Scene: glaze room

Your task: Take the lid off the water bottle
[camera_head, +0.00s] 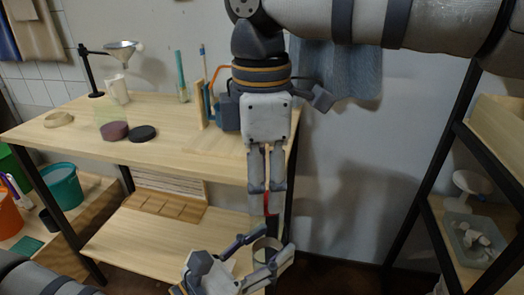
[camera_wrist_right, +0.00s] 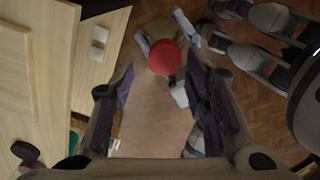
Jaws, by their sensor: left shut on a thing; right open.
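The water bottle (camera_head: 268,245) is low in the head view, between the fingers of my left gripper (camera_head: 265,256), which is shut on it. Its red lid (camera_wrist_right: 164,57) shows clearly from above in the right wrist view; in the head view only a red strip (camera_head: 271,204) shows, by the right fingertips. My right gripper (camera_head: 266,190) points down from above, open. In the right wrist view, its fingers (camera_wrist_right: 162,95) stand apart, and the lid appears ahead of them, near the middle. I cannot tell whether they touch the lid. Much of the bottle body is hidden.
A wooden table (camera_head: 60,135) stands left of the grippers, with a lower shelf (camera_head: 130,240). A dark disc (camera_head: 143,133) and a funnel on a stand (camera_head: 122,50) are on top. A black-framed rack (camera_head: 405,215) stands at the right. Wooden floor (camera_wrist_right: 150,120) lies below.

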